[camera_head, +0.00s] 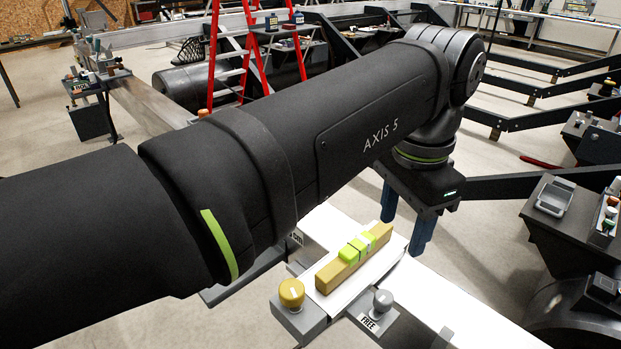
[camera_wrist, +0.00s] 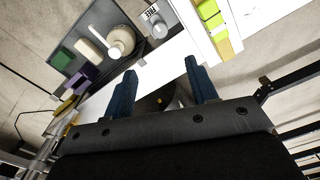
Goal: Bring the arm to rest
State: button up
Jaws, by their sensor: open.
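My gripper (camera_head: 405,218) hangs at the end of my black arm, with its two blue fingers pointing down. In the wrist view the fingers of my gripper (camera_wrist: 164,84) stand apart with nothing between them. In the head view the fingers are beyond a white board, apart from the bar lying there. That tan bar (camera_head: 330,277) has lime-green and white pieces on its middle; a part of it also shows in the wrist view (camera_wrist: 225,48).
A yellow knob (camera_head: 291,293) and a grey knob (camera_head: 383,300) beside a "FREE" label (camera_head: 369,321) stand near the bar. The wrist view shows a grey tray (camera_wrist: 70,50) with several items. A red ladder (camera_head: 229,60) stands behind; a grey dish (camera_head: 554,198) is on the right.

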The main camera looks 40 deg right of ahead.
aim_at(384, 296)
dwell(0.4)
notch_tip(384, 296, down, 18)
jog(key=shift+r, duration=0.25)
dwell(0.3)
